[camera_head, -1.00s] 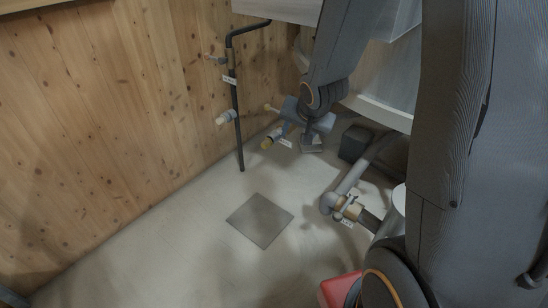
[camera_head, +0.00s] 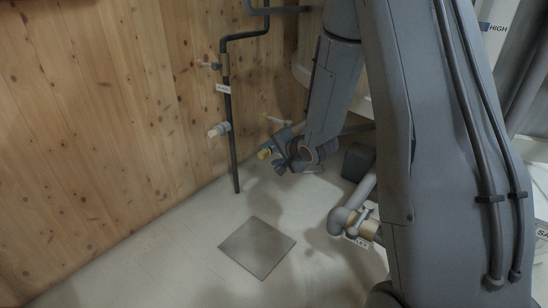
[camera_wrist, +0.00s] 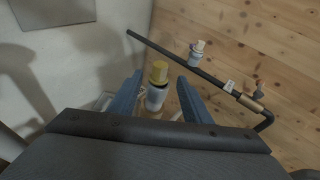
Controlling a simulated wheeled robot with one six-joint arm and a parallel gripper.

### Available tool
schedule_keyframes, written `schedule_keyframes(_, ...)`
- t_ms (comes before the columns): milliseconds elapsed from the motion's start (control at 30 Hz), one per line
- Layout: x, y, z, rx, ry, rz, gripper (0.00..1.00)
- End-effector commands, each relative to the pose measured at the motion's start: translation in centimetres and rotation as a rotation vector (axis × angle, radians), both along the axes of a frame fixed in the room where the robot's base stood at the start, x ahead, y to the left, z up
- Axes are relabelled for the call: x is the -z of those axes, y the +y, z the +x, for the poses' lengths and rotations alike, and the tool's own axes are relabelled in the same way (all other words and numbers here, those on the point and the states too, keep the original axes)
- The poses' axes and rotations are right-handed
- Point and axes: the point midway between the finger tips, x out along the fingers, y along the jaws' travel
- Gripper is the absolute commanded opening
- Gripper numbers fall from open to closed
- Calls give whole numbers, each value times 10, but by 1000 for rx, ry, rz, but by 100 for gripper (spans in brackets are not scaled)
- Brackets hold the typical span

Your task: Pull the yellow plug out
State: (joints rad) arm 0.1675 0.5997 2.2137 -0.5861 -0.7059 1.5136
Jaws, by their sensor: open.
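The yellow plug (camera_wrist: 159,72) caps the end of a pale grey pipe fitting (camera_wrist: 155,97) in the wrist view. In the head view the yellow plug (camera_head: 264,153) shows small, just left of my gripper (camera_head: 281,158). In the wrist view my gripper (camera_wrist: 158,92) is open, with one blue finger on each side of the fitting. Gaps show between the fingers and the plug. The plug appears at or a little beyond the fingertips. The lower part of the fitting is hidden behind my gripper body.
A dark vertical pipe (camera_head: 234,140) runs along the wooden wall (camera_head: 100,130), with a pale capped outlet (camera_head: 218,130) on it. A valve fitting (camera_head: 359,224) on a grey pipe stands at the right. A square floor plate (camera_head: 257,248) lies on clear floor.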

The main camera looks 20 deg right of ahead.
Motion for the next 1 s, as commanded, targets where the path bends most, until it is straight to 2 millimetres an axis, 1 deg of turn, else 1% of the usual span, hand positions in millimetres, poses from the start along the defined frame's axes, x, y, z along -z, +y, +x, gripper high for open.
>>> schedule_keyframes(33, 7, 2, 8, -1, -1, 0, 44)
schedule_keyframes(100, 13, 5, 16, -1, -1, -1, 44)
schedule_keyframes(300, 26, 11, 37, -2, -1, -2, 44)
schedule_keyframes(500, 32, 13, 46, -1, 0, -2, 44)
schedule_keyframes(767, 32, 13, 46, -1, 0, -2, 44)
schedule_keyframes(867, 32, 13, 46, -1, 0, -2, 29)
schedule_keyframes(1000, 32, 13, 46, -1, 0, -2, 5)
